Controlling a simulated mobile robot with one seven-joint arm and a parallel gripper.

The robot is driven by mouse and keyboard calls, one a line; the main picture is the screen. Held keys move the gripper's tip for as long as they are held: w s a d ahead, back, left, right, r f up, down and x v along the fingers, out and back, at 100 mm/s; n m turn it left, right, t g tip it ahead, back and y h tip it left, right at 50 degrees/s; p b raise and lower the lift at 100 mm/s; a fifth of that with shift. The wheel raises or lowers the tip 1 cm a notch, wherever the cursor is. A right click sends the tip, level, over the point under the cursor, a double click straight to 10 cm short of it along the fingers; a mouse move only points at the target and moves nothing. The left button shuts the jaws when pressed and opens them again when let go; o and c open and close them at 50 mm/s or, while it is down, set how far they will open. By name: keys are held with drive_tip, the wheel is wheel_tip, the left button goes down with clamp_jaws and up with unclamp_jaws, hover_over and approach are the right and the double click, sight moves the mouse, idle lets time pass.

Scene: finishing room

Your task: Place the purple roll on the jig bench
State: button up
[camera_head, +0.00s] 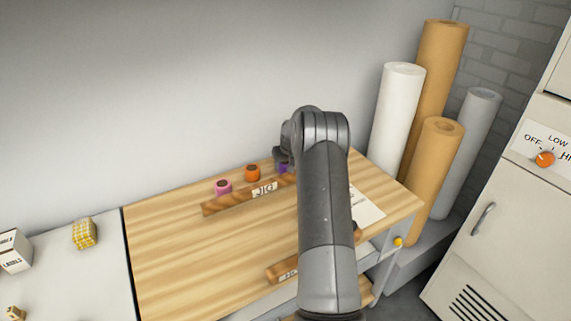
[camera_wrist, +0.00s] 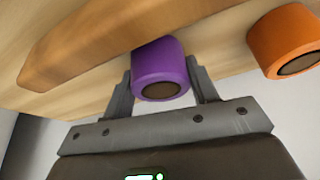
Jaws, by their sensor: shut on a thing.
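The purple roll (camera_wrist: 158,62) sits between the two fingers of my gripper (camera_wrist: 160,85) in the wrist view, and the gripper is shut on it. In the head view a small part of the purple roll (camera_head: 284,169) shows beside my arm, at the right end of the wooden strip marked JIG (camera_head: 235,198). My arm hides most of the gripper there. The jig bench (camera_head: 180,245) has a light wood top. I cannot tell whether the roll touches the bench top.
An orange roll (camera_head: 252,173) and a pink roll (camera_head: 223,187) stand behind the strip, left of the purple roll. A second wooden strip (camera_head: 285,270) lies near the front edge. Tall rolls (camera_head: 397,115) stand behind the bench's right end. The bench's left middle is clear.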

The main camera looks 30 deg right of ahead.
drive_tip(key=o, duration=1)
